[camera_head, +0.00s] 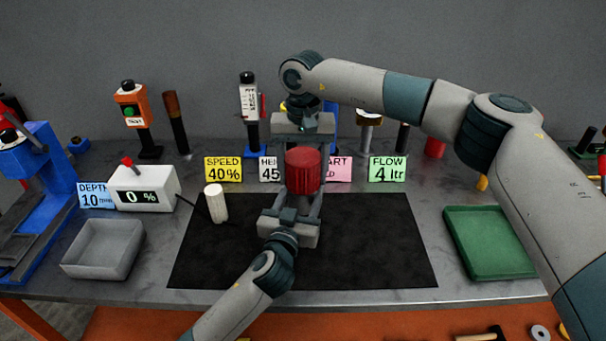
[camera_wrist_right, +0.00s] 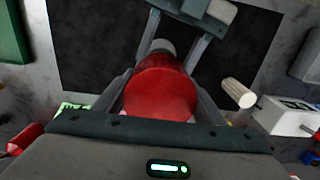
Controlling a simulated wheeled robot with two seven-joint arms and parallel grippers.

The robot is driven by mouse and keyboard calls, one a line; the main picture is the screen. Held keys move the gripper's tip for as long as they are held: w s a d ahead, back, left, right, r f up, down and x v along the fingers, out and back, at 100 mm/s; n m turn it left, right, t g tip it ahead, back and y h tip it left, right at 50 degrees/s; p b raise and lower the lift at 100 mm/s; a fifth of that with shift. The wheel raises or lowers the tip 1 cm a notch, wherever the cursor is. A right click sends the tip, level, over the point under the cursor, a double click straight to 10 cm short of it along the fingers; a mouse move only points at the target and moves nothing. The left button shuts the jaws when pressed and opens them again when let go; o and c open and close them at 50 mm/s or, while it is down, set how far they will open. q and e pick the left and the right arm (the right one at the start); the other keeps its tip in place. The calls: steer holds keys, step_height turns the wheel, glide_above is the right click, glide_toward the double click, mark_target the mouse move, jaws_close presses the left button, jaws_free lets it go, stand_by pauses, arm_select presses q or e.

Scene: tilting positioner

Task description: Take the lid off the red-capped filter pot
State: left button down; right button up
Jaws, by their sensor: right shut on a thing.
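The filter pot's red ribbed cap (camera_head: 303,170) stands above the dark mat, near its back edge. It fills the middle of the right wrist view (camera_wrist_right: 160,95), with a grey part (camera_wrist_right: 163,46) showing beyond it. My right gripper (camera_head: 304,145) comes down from above and is shut on the red cap, one finger on each side. My left gripper (camera_head: 303,200) reaches in from the front, low down, its two fingers on either side of the pot. Whether these fingers press on it is unclear. Most of the pot's body is hidden by the cap and grippers.
A white cylinder (camera_head: 215,203) stands left of the pot. A grey tray (camera_head: 103,250) is at left, a green tray (camera_head: 490,243) at right. Signs and tools line the back, including the yellow speed card (camera_head: 223,169).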

mark_target(303, 156)
steer(key=shift+r, duration=0.6)
steer(key=shift+r, duration=1.95)
arm_select(q)
steer(key=c, duration=0.6)
jaws_free()
steer(key=shift+c, duration=0.2)
steer(key=shift+s+a+f, duration=0.1)
steer(key=shift+s+a, duration=0.05)
steer(key=shift+s, duration=0.4)
arm_select(e)
steer(key=shift+f, duration=0.2)
arm_select(q)
steer(key=b+v, duration=0.2)
steer(key=v, duration=0.9)
steer(key=shift+b, duration=0.35)
arm_select(e)
step_height(303, 156, down, 2)
steer(key=shift+f, duration=0.2)
